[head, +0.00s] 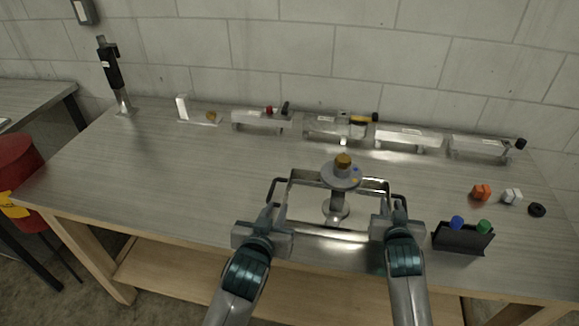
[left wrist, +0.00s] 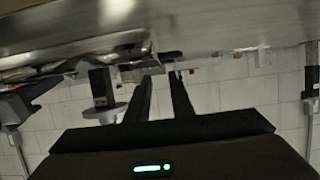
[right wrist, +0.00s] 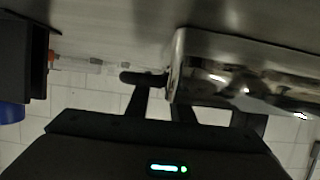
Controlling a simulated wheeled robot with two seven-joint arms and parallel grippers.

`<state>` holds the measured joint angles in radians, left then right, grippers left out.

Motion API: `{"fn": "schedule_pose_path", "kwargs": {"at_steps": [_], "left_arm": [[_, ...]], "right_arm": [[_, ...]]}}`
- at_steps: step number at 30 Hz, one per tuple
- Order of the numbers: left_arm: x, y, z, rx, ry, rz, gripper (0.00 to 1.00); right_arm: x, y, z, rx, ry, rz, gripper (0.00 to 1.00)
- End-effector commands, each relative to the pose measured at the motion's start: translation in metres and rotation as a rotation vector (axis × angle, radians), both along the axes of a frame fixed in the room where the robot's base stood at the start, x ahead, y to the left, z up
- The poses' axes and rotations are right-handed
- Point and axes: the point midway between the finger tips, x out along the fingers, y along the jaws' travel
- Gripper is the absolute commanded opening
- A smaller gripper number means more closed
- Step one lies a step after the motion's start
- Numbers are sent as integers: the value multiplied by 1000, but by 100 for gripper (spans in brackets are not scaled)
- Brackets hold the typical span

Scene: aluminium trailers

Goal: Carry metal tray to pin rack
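A shiny metal tray (head: 322,236) with dark handles at its left and right ends lies near the table's front edge. In the right wrist view its polished wall (right wrist: 240,75) fills the right side. My left gripper (head: 268,213) is at its left handle (head: 277,184); my right gripper (head: 391,208) is at its right handle (head: 377,181). Small gaps show between the fingertips in both wrist views; whether they clamp the handles is unclear. A black rack (head: 462,240) with a blue and a green cap stands to the right, possibly the pin rack.
A grey stand with a disc (head: 340,178) and brass top rises within the tray's outline. Orange (head: 481,192), white (head: 511,196) and black (head: 537,210) pieces lie at right. Several metal fixtures (head: 407,138) line the back by the wall. The table's left middle is clear.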

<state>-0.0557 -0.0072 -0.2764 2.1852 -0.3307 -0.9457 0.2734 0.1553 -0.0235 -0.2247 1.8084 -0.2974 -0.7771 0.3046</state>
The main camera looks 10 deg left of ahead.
Motion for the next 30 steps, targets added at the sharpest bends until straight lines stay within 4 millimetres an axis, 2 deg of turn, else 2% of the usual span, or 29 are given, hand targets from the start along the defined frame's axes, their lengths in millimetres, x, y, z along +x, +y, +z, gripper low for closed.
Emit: {"fn": "schedule_pose_path", "kwargs": {"at_steps": [8,14,24,30], "left_arm": [[0,0,0,0,0,0,21],[0,0,0,0,0,0,21],[0,0,0,0,0,0,21],[0,0,0,0,0,0,21]], "right_arm": [[-12,0,4,1,0,0,21],[-38,0,13,1,0,1,21],[-92,0,33,1,0,1,21],[-109,0,40,0,0,0,21]]}}
